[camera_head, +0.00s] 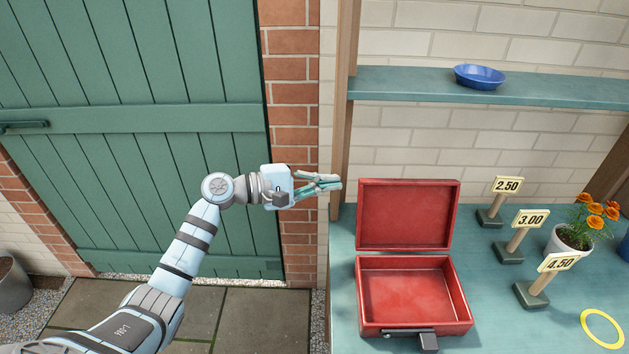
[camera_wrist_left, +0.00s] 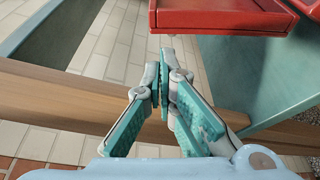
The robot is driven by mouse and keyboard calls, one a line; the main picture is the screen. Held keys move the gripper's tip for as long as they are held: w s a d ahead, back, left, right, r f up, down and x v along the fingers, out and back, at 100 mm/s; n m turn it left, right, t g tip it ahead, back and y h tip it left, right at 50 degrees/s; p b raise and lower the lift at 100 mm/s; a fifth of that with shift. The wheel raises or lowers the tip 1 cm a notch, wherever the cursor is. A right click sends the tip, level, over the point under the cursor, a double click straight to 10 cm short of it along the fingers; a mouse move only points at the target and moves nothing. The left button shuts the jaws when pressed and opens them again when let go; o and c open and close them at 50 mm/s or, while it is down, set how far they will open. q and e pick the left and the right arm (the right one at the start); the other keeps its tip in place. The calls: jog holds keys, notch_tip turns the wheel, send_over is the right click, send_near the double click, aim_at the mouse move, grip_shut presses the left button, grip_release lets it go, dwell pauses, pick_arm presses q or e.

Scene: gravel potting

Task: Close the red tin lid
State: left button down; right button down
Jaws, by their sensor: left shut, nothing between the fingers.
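The red tin (camera_head: 413,296) stands on the teal bench with its opening facing up, and it looks empty. Its red lid (camera_head: 404,216) stands open and upright at the back edge. A dark latch (camera_head: 428,341) is at the tin's front. My left gripper (camera_head: 336,184) is to the left of the lid, near its top edge, apart from it, by the wooden post. In the left wrist view my left gripper (camera_wrist_left: 165,60) is shut and empty, and a red part of the tin (camera_wrist_left: 220,15) shows beyond the fingertips. My right gripper is not in view.
A wooden post (camera_head: 343,80) stands beside my left gripper. A teal shelf (camera_head: 410,88) with a blue dish (camera_head: 480,77) is above. Price signs (camera_head: 529,219), a potted orange flower (camera_head: 572,240) and a yellow ring (camera_head: 602,328) are to the right on the bench (camera_head: 480,300).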

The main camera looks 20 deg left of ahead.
pick_arm(q)
jog(key=x, duration=0.5)
jog(key=shift+s+r, duration=0.1)
jog(key=shift+s, duration=0.1)
